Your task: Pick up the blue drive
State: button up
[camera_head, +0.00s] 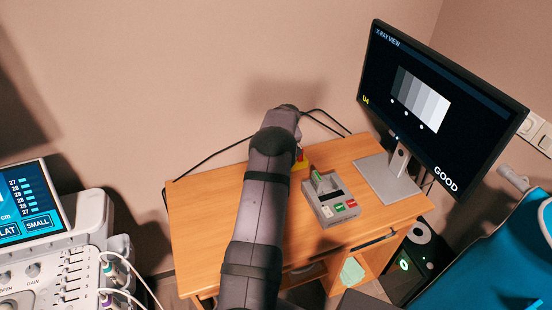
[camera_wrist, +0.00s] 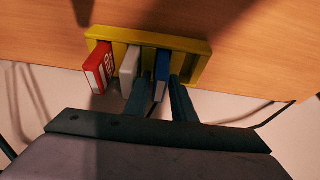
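The blue drive (camera_wrist: 162,70) stands in a yellow rack (camera_wrist: 188,43) in the wrist view, to the right of a white drive (camera_wrist: 130,68) and a red drive (camera_wrist: 98,67). My gripper (camera_wrist: 165,90) has one finger on each side of the blue drive's near end. The fingers stand apart, with a narrow gap showing by the right finger; contact on the left side is hard to judge. In the head view my arm hides my gripper and most of the rack (camera_head: 302,158), and the blue drive does not show.
A grey device (camera_head: 326,214) with coloured buttons and a green piece (camera_head: 317,178) sits on the wooden desk (camera_head: 210,205). A monitor (camera_head: 430,105) reading GOOD stands at the right. Black cables run behind the desk. A scanner console (camera_head: 60,250) stands at the left.

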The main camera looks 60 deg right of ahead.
jog(key=shift+c, duration=0.2)
grip_shut()
